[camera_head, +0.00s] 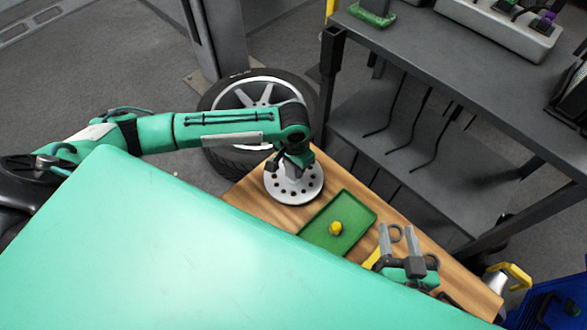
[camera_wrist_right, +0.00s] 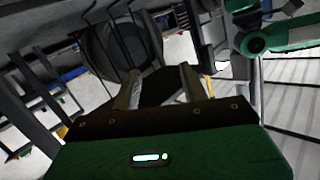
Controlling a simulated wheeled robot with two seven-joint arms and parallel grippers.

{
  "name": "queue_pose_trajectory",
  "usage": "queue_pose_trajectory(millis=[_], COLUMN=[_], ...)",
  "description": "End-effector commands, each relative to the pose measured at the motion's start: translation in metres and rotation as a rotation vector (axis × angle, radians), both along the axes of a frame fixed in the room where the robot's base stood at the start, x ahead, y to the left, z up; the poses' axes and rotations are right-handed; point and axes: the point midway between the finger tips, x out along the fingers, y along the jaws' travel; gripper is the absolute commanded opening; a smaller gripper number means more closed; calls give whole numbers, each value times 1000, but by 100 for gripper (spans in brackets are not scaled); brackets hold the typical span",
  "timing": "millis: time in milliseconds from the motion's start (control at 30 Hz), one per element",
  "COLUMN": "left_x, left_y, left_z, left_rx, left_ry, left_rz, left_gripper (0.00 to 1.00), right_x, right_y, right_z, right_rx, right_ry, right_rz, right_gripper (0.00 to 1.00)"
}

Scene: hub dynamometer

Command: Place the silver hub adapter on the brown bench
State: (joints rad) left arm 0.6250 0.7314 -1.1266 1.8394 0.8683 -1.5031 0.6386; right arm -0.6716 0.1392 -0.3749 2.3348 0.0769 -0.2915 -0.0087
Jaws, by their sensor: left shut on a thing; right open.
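The silver hub adapter (camera_head: 309,190), a round disc with a ring of dark holes, is at the left part of the brown bench (camera_head: 277,214). My left gripper (camera_head: 293,170) reaches it from above and is shut on its raised centre. The disc looks roughly level; I cannot tell whether its underside touches the wood. My right gripper (camera_head: 398,238) is open and empty above the right part of the bench. Its two fingers also show apart in the right wrist view (camera_wrist_right: 160,82), with nothing between them.
A green tray (camera_head: 360,205) with a small yellow object (camera_head: 335,228) lies mid-bench. Tools with dark ring handles (camera_head: 432,262) lie around my right gripper. A car wheel (camera_head: 225,103) stands behind the bench. A grey shelf unit (camera_head: 450,60) rises at the back right.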

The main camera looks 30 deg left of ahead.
Motion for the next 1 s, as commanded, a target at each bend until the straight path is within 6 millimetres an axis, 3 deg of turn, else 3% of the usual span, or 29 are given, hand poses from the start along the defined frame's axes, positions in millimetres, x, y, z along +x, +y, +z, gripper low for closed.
queue_pose_trajectory(millis=[200,400,433,533,933,1000], left_x=[1,1,0,0,1,1], left_y=[0,0,0,0,0,0], left_z=[-12,-12,-14,-14,-9,-3], left_rx=[-1,-1,1,1,-1,-1], left_ry=[-4,-4,-1,-1,-2,-3], left_rz=[0,-1,0,0,0,0], left_gripper=[0,0,35,54,54,54], right_x=[9,10,10,10,9,2], right_y=[-3,-3,-3,-3,-2,-1], right_z=[16,17,17,16,16,6], right_rx=[25,26,26,26,22,8], right_ry=[-88,-92,-92,-92,-79,-24], right_rz=[-18,-19,-19,-19,-16,-6], right_gripper=[44,44,44,44,44,44])
